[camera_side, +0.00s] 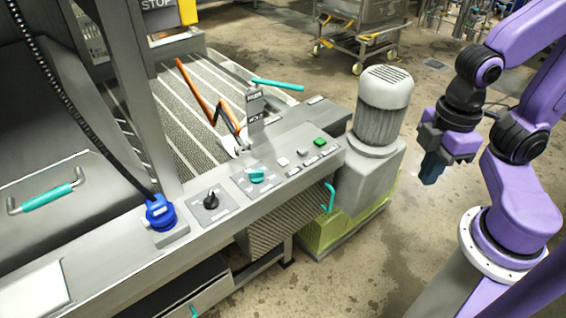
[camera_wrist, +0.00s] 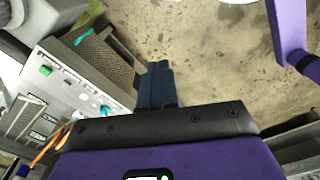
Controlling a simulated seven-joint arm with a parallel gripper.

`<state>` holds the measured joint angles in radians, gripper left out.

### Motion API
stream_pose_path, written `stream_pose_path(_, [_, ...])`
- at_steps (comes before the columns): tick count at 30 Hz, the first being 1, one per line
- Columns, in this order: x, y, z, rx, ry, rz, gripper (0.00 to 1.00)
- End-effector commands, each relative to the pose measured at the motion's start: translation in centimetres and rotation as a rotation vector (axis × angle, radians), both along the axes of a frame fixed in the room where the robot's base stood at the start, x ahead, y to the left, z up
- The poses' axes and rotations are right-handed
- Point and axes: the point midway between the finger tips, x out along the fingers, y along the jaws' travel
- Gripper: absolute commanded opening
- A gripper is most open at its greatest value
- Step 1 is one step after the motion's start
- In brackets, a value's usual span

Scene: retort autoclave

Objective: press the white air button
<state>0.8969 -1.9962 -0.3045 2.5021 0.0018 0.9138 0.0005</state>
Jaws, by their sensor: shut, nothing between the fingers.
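In the wrist view the panel (camera_wrist: 62,98) shows at the left, with the white buttons small and faint. My gripper (camera_side: 431,171) is shut and empty, pointing down over the floor, well right of the panel and apart from it. Its dark blue fingers (camera_wrist: 155,84) are together in the wrist view.
A green button (camera_side: 320,140), a teal knob (camera_side: 257,176) and a black knob (camera_side: 210,199) share the panel. A grey motor (camera_side: 384,105) stands between the panel and my gripper. The floor around my gripper is clear.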

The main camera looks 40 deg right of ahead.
Motion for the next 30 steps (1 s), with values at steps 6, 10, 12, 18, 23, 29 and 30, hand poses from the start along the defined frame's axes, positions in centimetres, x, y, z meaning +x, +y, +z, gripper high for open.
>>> stream_pose_path(6, [0.0, 0.0, 0.0, 0.0, 0.0, 0.0, 0.0])
stream_pose_path(10, [0.0, 0.0, 0.0, 0.0, 0.0, 0.0, 0.0])
stream_pose_path(12, [0.0, 0.0, 0.0, 0.0, 0.0, 0.0, 0.0])
stream_pose_path(18, [0.5, 0.4, -0.2, 0.01, -0.003, -0.002, 0.0])
stream_pose_path(23, [2.8, 2.3, -0.9, 0.06, -0.024, -0.008, 0.0])
stream_pose_path(29, [8.2, 5.5, -2.3, 0.154, -0.09, -0.019, 0.0])
stream_pose_path(30, [9.3, 6.1, -2.6, 0.171, -0.108, -0.021, 0.0])
